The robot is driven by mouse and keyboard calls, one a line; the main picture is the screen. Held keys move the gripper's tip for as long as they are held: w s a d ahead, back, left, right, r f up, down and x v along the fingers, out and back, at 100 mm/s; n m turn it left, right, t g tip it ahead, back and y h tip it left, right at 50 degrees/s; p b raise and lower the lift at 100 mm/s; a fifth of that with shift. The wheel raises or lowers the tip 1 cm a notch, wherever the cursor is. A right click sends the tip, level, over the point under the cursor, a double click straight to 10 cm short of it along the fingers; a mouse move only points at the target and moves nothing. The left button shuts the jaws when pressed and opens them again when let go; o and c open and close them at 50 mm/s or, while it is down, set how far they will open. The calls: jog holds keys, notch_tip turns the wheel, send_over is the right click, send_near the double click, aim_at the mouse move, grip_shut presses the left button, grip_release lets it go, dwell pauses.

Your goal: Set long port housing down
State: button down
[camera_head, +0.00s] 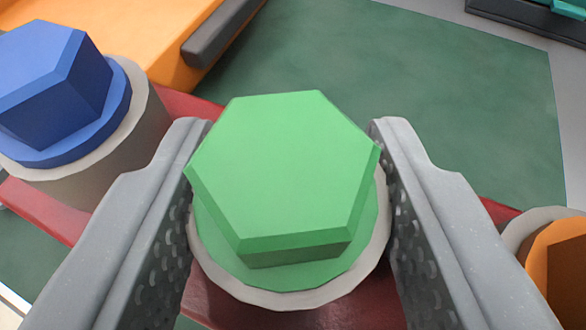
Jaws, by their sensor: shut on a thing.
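A green piece with a hexagonal head and a round flange (282,172), which I take for the long port housing, is at the middle of the camera_head view. My gripper (284,135) has one grey finger on each side of it and is shut on it. Below the flange shows the rim of a round grey holder (290,301). The flange looks to sit in or just over this holder; I cannot tell whether it rests on it. The lower part of the piece is hidden.
A blue hexagonal piece (52,85) stands in a grey round holder (145,140) at left. An orange piece (562,265) is in another grey holder (520,232) at right. A red bar (45,212) runs beneath. An orange body (130,35) with a dark bar is behind. The green floor (450,110) is clear.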

aim_at(290, 326)
notch_tip(290, 326, down, 3)
jog(key=shift+f, duration=0.15)
jog(key=c, duration=0.8)
grip_release()
jog(key=shift+s+f, duration=0.1)
jog(key=shift+s, duration=0.05)
jog(key=v, duration=1.2)
